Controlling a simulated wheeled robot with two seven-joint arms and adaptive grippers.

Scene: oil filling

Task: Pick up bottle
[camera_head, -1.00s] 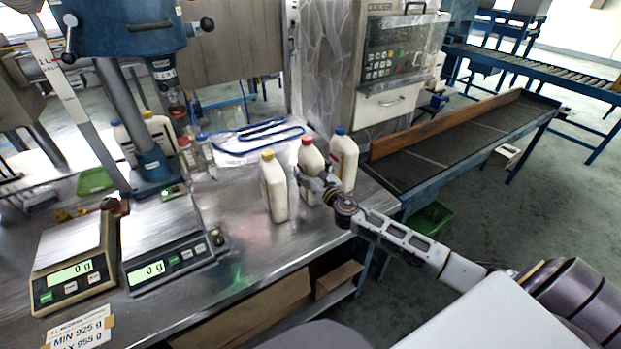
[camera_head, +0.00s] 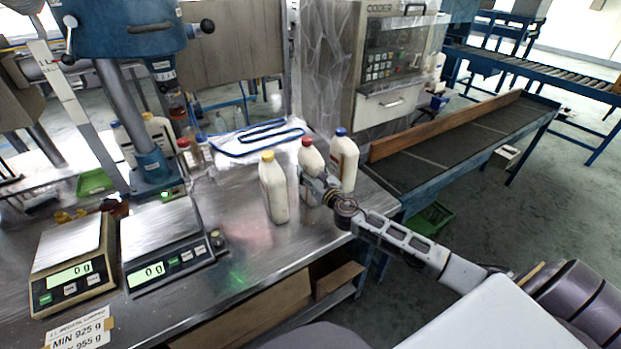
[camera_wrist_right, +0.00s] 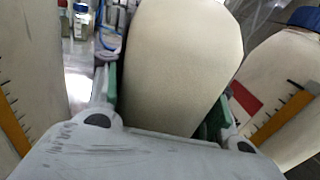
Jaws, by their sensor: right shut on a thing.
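Three cream bottles stand in a row on the metal bench: a yellow-capped bottle (camera_head: 273,188), a red-capped bottle (camera_head: 311,161) in the middle and a blue-capped bottle (camera_head: 344,162) at the right. My right gripper (camera_head: 313,187) is shut on the red-capped bottle, from the front right. In the right wrist view the held bottle (camera_wrist_right: 180,65) fills the space between the two fingers. The blue-capped bottle (camera_wrist_right: 285,85) is close on the right there, and another bottle is close on the left. My left gripper is not in view.
Two scales (camera_head: 160,235) reading 0 g sit at the left of the bench. A blue press (camera_head: 130,30) and more bottles (camera_head: 158,133) are behind them. A conveyor (camera_head: 450,145) lies to the right. Bare bench lies in front of the bottles.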

